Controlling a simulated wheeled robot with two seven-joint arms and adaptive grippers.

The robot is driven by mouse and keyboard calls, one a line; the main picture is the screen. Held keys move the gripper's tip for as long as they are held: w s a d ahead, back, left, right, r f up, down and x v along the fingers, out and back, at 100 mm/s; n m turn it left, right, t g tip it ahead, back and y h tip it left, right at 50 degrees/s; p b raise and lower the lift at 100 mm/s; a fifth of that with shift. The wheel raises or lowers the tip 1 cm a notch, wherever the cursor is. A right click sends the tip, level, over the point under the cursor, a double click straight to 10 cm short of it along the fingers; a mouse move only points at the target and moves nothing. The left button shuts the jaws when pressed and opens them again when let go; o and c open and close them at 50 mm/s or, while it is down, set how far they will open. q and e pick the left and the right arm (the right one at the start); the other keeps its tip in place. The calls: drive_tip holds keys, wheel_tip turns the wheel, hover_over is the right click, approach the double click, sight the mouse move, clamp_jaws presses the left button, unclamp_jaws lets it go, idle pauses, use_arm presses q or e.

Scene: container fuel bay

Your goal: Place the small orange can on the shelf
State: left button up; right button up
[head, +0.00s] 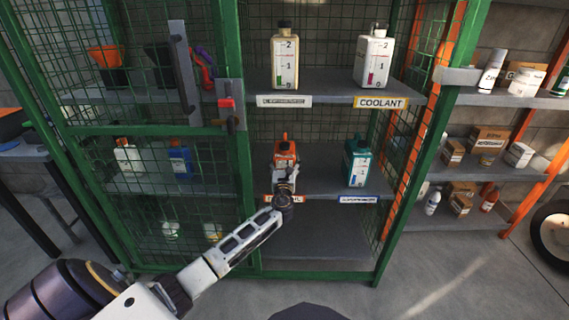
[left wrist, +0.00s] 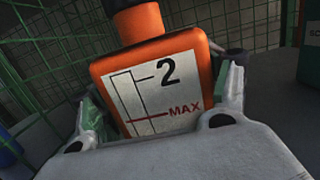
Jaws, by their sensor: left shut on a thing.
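The small orange can (head: 286,152) is at the middle shelf (head: 322,170) of the green cage cabinet, above an orange-edged label. In the left wrist view the orange can (left wrist: 206,70) fills the middle, tilted in the picture, with a white label reading 2 and MAX. My left gripper (left wrist: 160,110) is shut on it, one finger on each side. In the head view my left gripper (head: 285,178) reaches in from the front and hides the can's lower part. I cannot tell whether the can's base touches the shelf. My right gripper is not in view.
A teal can (head: 357,162) stands to the right on the same shelf. The mesh door (head: 150,150) is at left. The bottom shelf (head: 318,238) looks empty.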

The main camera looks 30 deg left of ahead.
use_arm(q)
drive_tip(key=o, duration=1.5)
drive_tip(key=shift+f, duration=0.1)
drive_tip(key=shift+c, duration=0.2)
drive_tip(key=shift+p+v, duration=0.45)
drive_tip(key=shift+v, duration=0.75)
drive_tip(key=p+v, duration=0.1)
drive_tip(key=v, duration=0.6)
drive_tip(key=shift+p, duration=0.4)
drive_tip(key=v, duration=0.2)
drive_tip(key=shift+s+d+p, duration=0.2)
drive_tip(key=shift+s+p, duration=0.05)
drive_tip(key=shift+p, duration=0.05)
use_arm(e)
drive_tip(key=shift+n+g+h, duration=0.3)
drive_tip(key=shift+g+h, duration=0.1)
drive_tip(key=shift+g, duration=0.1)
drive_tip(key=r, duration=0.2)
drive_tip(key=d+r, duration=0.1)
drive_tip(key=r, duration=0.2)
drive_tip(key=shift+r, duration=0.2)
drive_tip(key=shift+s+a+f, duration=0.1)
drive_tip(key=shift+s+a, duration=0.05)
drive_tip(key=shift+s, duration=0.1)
